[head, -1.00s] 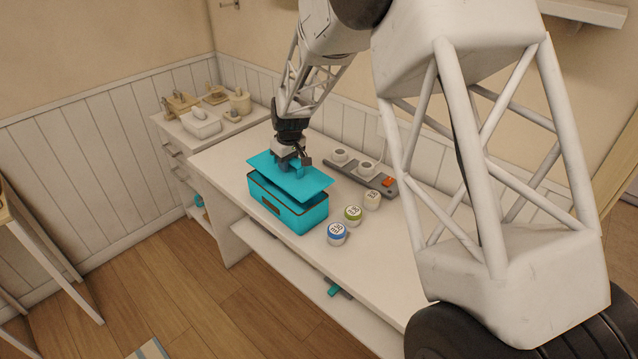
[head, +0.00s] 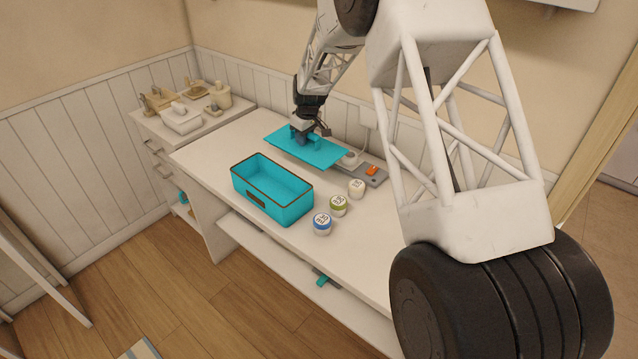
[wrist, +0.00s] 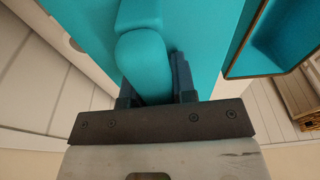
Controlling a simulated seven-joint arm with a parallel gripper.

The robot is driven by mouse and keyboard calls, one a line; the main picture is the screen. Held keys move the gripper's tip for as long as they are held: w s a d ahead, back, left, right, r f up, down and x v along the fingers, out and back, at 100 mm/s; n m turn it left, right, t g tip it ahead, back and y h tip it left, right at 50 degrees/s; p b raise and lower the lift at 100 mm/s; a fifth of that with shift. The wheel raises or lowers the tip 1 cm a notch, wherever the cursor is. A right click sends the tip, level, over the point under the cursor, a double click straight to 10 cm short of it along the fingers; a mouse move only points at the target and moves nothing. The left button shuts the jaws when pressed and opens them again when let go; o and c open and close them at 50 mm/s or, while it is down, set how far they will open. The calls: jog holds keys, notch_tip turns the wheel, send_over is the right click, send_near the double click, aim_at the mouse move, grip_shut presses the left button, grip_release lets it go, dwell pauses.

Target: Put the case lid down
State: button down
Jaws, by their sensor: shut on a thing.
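The teal case lid (head: 325,154) is a flat panel with a raised handle, held level behind the case in the head view. My gripper (head: 304,138) is shut on the lid's handle; in the wrist view the fingers (wrist: 155,88) clasp the rounded teal handle (wrist: 143,60). The teal case (head: 268,192) stands open and empty on the white desk, with a brown rim and a brown front patch. The lid is clear of the case opening and covers part of the power strip. I cannot tell exactly how high it is above the desk.
Three round jars, blue-banded (head: 322,224), green-banded (head: 339,205) and pale (head: 357,188), stand right of the case. The grey power strip (head: 375,176) with an orange switch lies behind them. A side cabinet (head: 195,128) with small items is at left. The desk's left part is bare.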

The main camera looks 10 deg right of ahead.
jog(key=shift+f, duration=0.1)
jog(key=shift+f, duration=3)
jog(key=shift+f, duration=1.9)
jog(key=shift+f, duration=0.15)
jog(key=c, duration=0.9)
grip_release()
jog(key=shift+r, duration=0.2)
jog(key=r, duration=0.4)
jog(key=s+r, duration=0.1)
jog(key=r, duration=0.3)
jog(key=d+r, duration=0.1)
jog(key=r, duration=0.2)
jog(key=shift+s+d+r, duration=0.1)
jog(key=shift+s+r, duration=0.05)
jog(key=shift+r, duration=0.25)
